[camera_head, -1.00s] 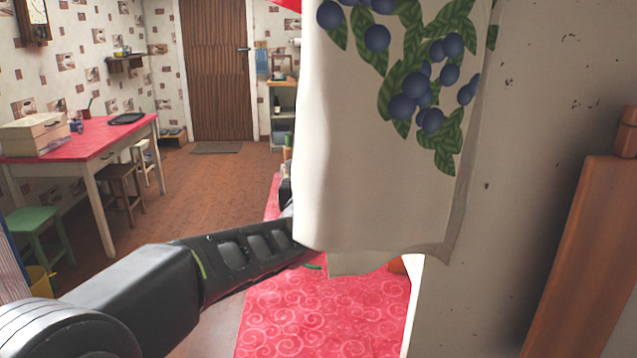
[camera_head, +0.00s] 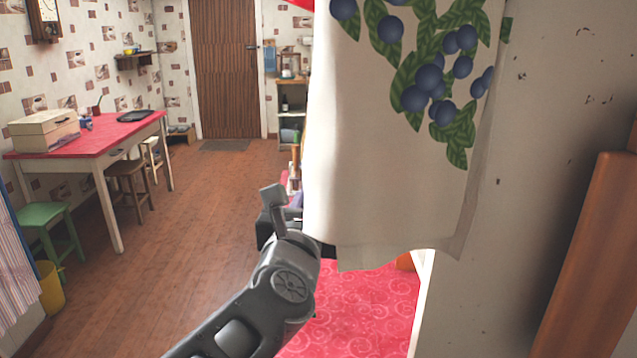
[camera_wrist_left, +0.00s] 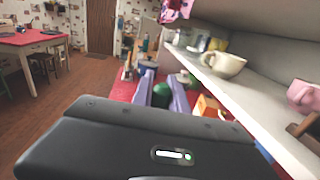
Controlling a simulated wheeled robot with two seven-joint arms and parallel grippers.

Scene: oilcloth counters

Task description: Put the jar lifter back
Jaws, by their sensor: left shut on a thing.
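My left arm comes up from the bottom in the head view, and its gripper end is hidden behind the hanging cloth. In the left wrist view my left gripper (camera_wrist_left: 163,84) points along the red counter, with two lavender fingers apart. A dark green piece (camera_wrist_left: 161,95) sits between them. It appears to be part of the jar lifter; the rest of it is hidden or too small to make out. My right gripper is not in view.
A blueberry-print cloth (camera_head: 400,170) hangs close in front. The red patterned counter (camera_head: 365,305) lies behind and below it. A pale shelf (camera_wrist_left: 255,100) bears a cream cup (camera_wrist_left: 223,64) and a pink thing (camera_wrist_left: 303,97). An orange box (camera_wrist_left: 207,105) stands beneath. Floor at left is open.

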